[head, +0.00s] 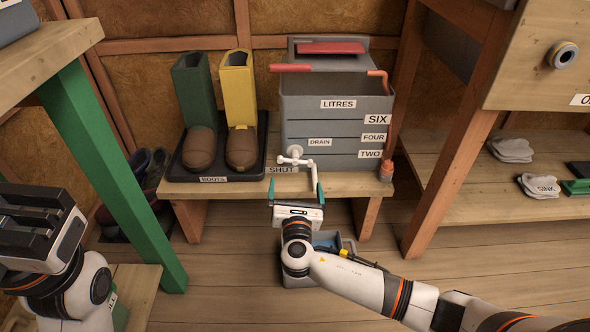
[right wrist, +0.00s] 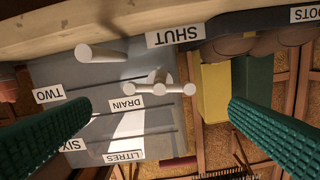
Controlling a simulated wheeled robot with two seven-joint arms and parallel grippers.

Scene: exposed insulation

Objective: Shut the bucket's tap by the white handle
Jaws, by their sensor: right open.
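The grey bucket (head: 337,105) stands on a wooden bench, with a DRAIN label on its front. Its tap's white handle (head: 297,161) sits low on the front left, just above a SHUT label (head: 282,170). The handle also shows in the right wrist view (right wrist: 158,86), upside down. My right gripper (head: 295,187) is open in front of and just below the handle. Its green fingers are spread to either side, and the handle appears between them with no visible grip. My left gripper (head: 38,228) is at the far left, away from the bucket; its jaws are unclear.
Green and yellow boots (head: 238,90) stand on a dark tray left of the bucket. A grey-blue bin (head: 345,245) stands on the floor below. A green post (head: 115,170) rises at left.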

